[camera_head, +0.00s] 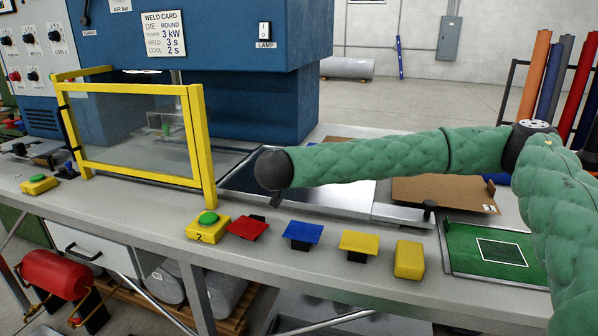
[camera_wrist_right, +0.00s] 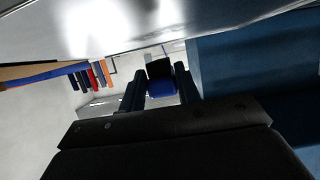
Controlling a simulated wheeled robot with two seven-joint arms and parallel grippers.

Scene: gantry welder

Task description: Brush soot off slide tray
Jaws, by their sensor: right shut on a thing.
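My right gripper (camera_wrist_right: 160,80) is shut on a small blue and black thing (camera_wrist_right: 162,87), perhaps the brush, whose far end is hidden. In the head view the dark wrist is over the tray's left part and mostly hides the gripper. My left gripper is in neither view.
A yellow-framed clear guard (camera_head: 135,135) stands left of the tray. Along the front edge are a yellow button box (camera_head: 208,232), red (camera_head: 247,228), blue (camera_head: 303,235) and yellow (camera_head: 359,244) plates, and a yellow block (camera_head: 409,259). A green mat (camera_head: 490,250) and cardboard (camera_head: 445,190) lie right.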

